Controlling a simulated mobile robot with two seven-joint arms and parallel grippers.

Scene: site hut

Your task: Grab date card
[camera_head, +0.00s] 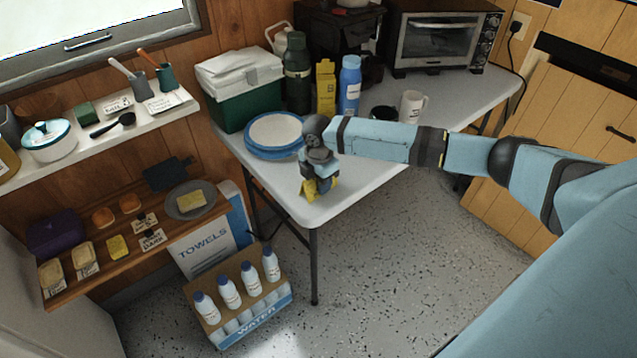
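A small yellow piece (307,191), which looks like a folded card, stands at the near corner of the white table. Any writing on it is too small to read, so I cannot tell for sure that it is the date card. My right gripper (320,186) points down right at it, and the dark fingers hide its middle. Yellow shows on both sides of the fingers. I cannot tell whether the fingers are closed on it or only around it. My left gripper is out of view.
Blue-rimmed plates (275,131) are stacked close behind the gripper on the table (362,190). A green cooler (240,95), a blue bottle (349,85) and a white mug (412,106) stand farther back. Shelves with small labels are at left. A water crate (254,325) sits on the floor.

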